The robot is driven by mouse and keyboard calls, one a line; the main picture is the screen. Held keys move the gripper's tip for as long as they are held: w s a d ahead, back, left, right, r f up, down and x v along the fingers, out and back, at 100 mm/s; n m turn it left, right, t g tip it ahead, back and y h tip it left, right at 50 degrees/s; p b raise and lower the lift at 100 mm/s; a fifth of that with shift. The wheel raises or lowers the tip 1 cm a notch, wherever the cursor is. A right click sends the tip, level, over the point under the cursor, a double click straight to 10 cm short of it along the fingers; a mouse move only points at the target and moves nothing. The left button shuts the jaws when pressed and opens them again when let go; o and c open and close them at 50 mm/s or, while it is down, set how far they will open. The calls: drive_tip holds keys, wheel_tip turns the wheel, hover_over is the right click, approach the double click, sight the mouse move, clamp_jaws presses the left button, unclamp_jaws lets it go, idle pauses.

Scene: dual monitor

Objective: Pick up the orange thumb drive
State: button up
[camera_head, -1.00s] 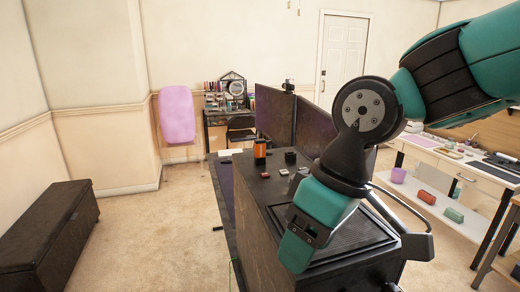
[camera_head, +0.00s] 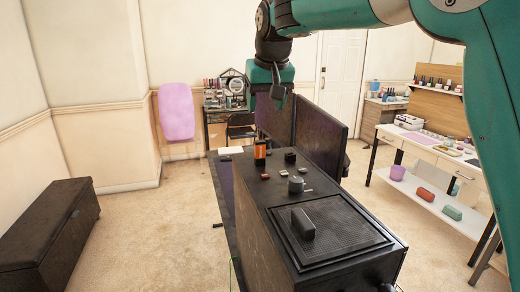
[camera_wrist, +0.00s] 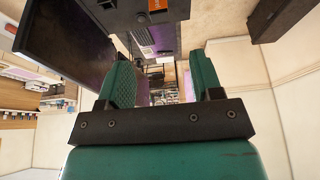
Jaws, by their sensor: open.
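The only clearly orange thing is a small upright orange and black block (camera_head: 260,149) at the far left end of the black cabinet top. I cannot tell for sure that it is the thumb drive. An orange patch with dark lettering, probably the same block, shows at the top edge of the wrist view (camera_wrist: 157,6), cut off. My gripper (camera_head: 270,78) is above and beyond the cabinet's far end in the head view. Its fingers are spread with nothing between them in the wrist view (camera_wrist: 162,82). The fingertips are hard to make out in the head view.
The black cabinet (camera_head: 250,215) also bears a black cube (camera_head: 290,157), small reddish pieces (camera_head: 265,176), a grey cylinder (camera_head: 296,185) and a dark block (camera_head: 303,223) on a ribbed panel. Dark monitors (camera_head: 318,130) stand behind to the right.

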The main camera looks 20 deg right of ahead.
sight(260, 141)
drive_tip(key=p+x, duration=0.1)
drive_tip(key=x, duration=0.6)
drive_tip(key=shift+w+f+p, duration=0.15)
drive_tip(key=shift+p, duration=0.25)
drive_tip(key=shift+p+x, duration=1.4)
drive_tip(key=shift+x, duration=1.4)
drive_tip(key=c, duration=1)
